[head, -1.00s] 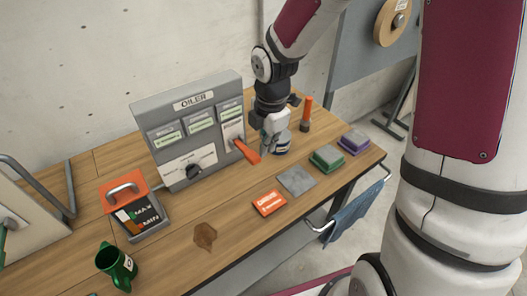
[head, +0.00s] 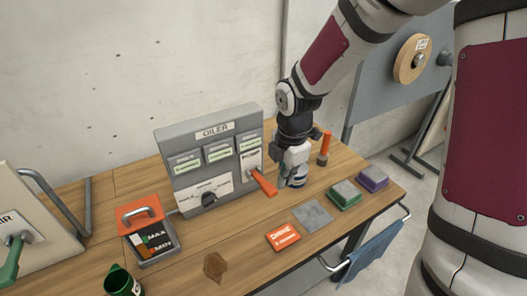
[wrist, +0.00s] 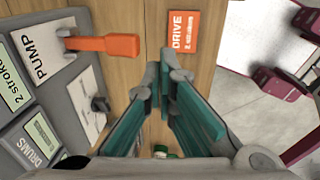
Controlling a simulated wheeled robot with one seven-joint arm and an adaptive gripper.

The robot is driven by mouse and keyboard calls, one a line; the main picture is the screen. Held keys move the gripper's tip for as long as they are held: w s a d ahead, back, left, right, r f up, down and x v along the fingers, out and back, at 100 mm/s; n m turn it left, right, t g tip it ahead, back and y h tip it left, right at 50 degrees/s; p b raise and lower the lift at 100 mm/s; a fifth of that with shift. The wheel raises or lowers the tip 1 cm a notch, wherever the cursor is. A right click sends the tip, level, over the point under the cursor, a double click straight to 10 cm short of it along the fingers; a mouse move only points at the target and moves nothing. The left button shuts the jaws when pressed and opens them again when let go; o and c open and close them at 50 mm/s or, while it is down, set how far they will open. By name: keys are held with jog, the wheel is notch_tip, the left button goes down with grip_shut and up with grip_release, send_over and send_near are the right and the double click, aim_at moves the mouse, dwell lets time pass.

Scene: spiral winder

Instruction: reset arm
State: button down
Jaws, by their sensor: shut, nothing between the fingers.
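My gripper (head: 287,181) hangs over the bench beside the right end of the grey oiler box (head: 215,160), at the foot of my lowered arm. In the wrist view its teal-padded fingers (wrist: 166,75) come together at the tips with nothing between them. The orange pump lever (head: 263,182) sticks out from the oiler just left of my gripper. It also shows in the wrist view (wrist: 108,45), apart from the fingers.
An orange card (head: 283,236), a grey plate (head: 312,215), a green block (head: 343,195) and a purple block (head: 373,179) lie along the bench's right front. An orange-topped cylinder (head: 325,148) stands behind.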

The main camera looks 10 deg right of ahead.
jog(key=shift+r, duration=0.1)
jog(key=s+d+r+m+t, duration=0.3)
jog(key=s+r+m+t, duration=0.1)
jog(key=s+r+m, duration=1.4)
jog(key=shift+s+r+m+t+b, duration=0.15)
jog(key=shift+r+m+t+b, duration=0.25)
jog(key=shift+r+m, duration=1.15)
jog(key=shift+d+f+m, duration=0.1)
jog(key=shift+f+m, duration=0.1)
jog(key=shift+m, duration=0.05)
